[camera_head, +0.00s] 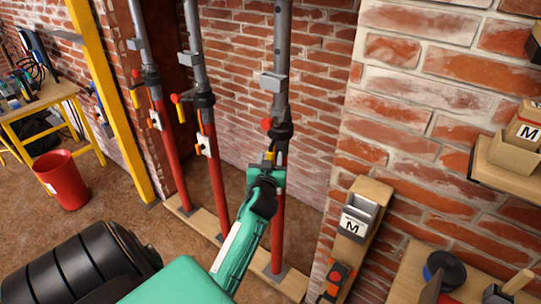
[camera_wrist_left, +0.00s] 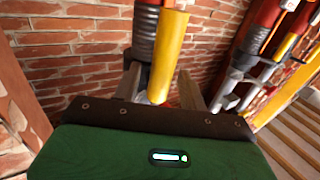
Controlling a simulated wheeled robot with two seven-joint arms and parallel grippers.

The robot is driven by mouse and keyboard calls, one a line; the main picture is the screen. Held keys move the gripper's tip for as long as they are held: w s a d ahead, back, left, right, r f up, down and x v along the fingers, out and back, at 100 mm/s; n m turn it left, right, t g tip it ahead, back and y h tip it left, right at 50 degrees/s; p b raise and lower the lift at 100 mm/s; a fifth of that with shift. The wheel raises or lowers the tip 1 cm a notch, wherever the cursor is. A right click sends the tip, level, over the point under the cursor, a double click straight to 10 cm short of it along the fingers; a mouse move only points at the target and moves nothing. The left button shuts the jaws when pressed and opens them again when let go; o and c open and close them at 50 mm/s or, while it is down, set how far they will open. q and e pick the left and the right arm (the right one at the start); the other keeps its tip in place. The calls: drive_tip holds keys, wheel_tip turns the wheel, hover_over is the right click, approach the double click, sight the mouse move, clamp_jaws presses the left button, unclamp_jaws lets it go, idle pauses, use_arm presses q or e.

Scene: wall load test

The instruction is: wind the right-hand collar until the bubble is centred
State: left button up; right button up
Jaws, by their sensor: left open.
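Three steel props with red lower tubes and grey upper tubes stand against the brick wall. The right-hand prop (camera_head: 279,225) carries a dark collar (camera_head: 281,131) with a red knob (camera_head: 266,124). My left gripper (camera_head: 268,162) is just below this collar, in front of the tube. In the left wrist view, a yellow handle (camera_wrist_left: 167,55) hangs between the fingers of my open left gripper (camera_wrist_left: 161,88), beside a ribbed dark part (camera_wrist_left: 144,38). I cannot tell whether the fingers touch it. A grey box (camera_head: 273,82) sits on the upper tube. No bubble can be made out. My right gripper is out of view.
The other props (camera_head: 215,185) stand to the left on a wooden sole board (camera_head: 258,262). A red bucket (camera_head: 61,180) and yellow post (camera_head: 112,100) are further left.

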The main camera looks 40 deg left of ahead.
use_arm(q)
drive_tip(key=shift+w+a, duration=0.25)
drive_tip(key=shift+w, duration=0.1)
drive_tip(key=shift+c, duration=0.2)
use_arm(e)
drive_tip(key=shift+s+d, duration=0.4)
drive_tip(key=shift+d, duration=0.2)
use_arm(q)
clamp_jaws()
drive_tip(key=shift+s+a, duration=0.15)
drive_tip(key=shift+a, duration=0.15)
drive_tip(key=a+p, duration=0.1)
drive_tip(key=a+m+t+h+p, duration=0.1)
drive_tip(key=shift+s+a+h, duration=0.3)
drive_tip(key=shift+s, duration=0.1)
drive_tip(key=shift+o, duration=0.2)
unclamp_jaws()
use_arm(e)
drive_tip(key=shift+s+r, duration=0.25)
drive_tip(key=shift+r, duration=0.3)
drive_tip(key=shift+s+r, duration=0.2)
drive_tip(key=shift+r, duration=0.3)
